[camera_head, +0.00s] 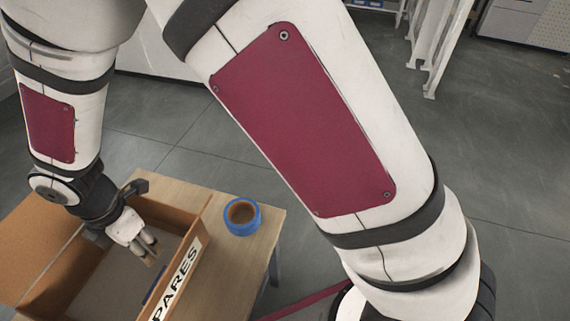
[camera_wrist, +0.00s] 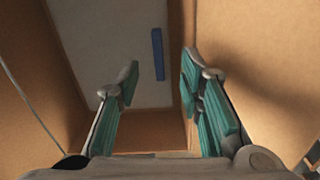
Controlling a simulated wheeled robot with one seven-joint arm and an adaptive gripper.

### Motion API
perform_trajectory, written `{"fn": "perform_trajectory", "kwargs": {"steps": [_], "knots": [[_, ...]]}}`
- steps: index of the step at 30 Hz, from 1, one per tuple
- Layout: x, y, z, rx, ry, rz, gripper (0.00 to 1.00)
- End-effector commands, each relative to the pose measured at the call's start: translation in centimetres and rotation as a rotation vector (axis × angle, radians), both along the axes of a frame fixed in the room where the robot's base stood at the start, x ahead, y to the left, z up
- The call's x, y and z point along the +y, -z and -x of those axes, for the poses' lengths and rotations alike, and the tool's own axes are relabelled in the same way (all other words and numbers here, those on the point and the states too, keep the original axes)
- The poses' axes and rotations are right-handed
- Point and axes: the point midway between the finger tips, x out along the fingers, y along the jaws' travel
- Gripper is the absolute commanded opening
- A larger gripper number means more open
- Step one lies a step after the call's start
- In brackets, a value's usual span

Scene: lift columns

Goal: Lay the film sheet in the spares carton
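The spares carton (camera_head: 183,275) is an open brown box on a wooden table, with part of the word SPARES on its near right wall. A flat grey sheet (camera_wrist: 95,40) with a blue strip (camera_wrist: 157,55) lies inside the carton, low down. It looks like the film sheet, but I cannot fully tell it from the carton's floor. The blue strip also shows in the head view (camera_head: 153,287). My gripper (camera_head: 152,252) points down into the carton. In the wrist view its teal-padded fingers (camera_wrist: 160,72) are apart, with nothing held between them.
A roll of blue tape (camera_head: 242,216) lies on the table (camera_head: 235,260) right of the carton. The carton's walls stand close around my gripper. My arm hides much of the middle of the head view. White frames (camera_head: 440,45) stand on the grey floor at the back.

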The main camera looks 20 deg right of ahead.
Motion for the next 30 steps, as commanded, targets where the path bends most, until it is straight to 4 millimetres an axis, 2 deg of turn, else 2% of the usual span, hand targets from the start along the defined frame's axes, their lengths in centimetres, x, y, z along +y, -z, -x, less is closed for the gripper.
{"fn": "perform_trajectory", "kwargs": {"steps": [3, 6, 9, 13, 17, 21, 27, 30], "knots": [[-4.0, -4.4, -2.1, -0.045, 0.198, -0.001, 0.34], [-8.3, -8.4, -3.0, -0.080, 0.413, -0.001, 0.34], [-12.7, -12.0, -3.2, -0.110, 0.632, -0.009, 0.34], [-18.3, -16.0, -2.2, -0.142, 0.920, -0.028, 0.34], [-23.3, -19.2, 0.0, -0.163, 1.206, -0.058, 0.34], [-27.9, -21.7, 3.3, -0.172, 1.514, -0.105, 0.34], [-32.5, -23.7, 9.1, -0.161, 1.933, -0.194, 0.34], [-33.8, -23.9, 11.6, -0.143, 2.103, -0.237, 0.34]]}}
